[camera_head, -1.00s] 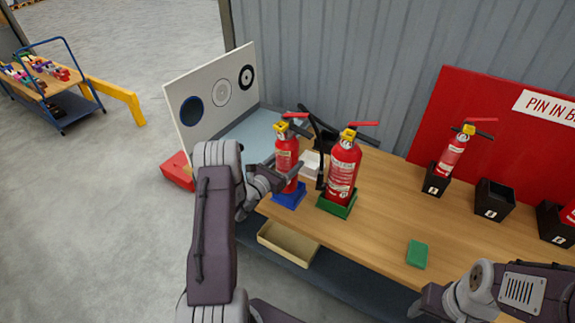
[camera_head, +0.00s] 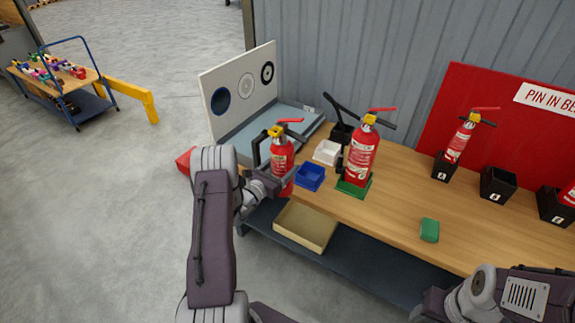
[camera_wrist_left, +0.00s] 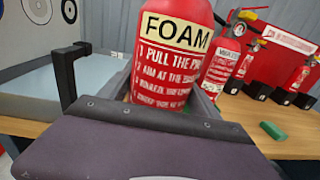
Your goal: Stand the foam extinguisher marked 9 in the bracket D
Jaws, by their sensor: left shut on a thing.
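A red extinguisher (camera_head: 282,158) with a yellow collar is held upright by my left gripper (camera_head: 277,184), which is shut around its body. In the left wrist view its label reads FOAM (camera_wrist_left: 175,32); no number 9 is legible. Black brackets stand along the right: one (camera_head: 441,170) holds a red extinguisher (camera_head: 459,143), the middle one (camera_head: 497,186) is empty, and another (camera_head: 555,208) is at the right edge. Their letters are too small to read.
A white box (camera_head: 328,152), green block (camera_head: 430,230) and target board (camera_head: 240,90) are around. A tan tray (camera_head: 305,226) lies below the front edge. Table middle is fairly clear.

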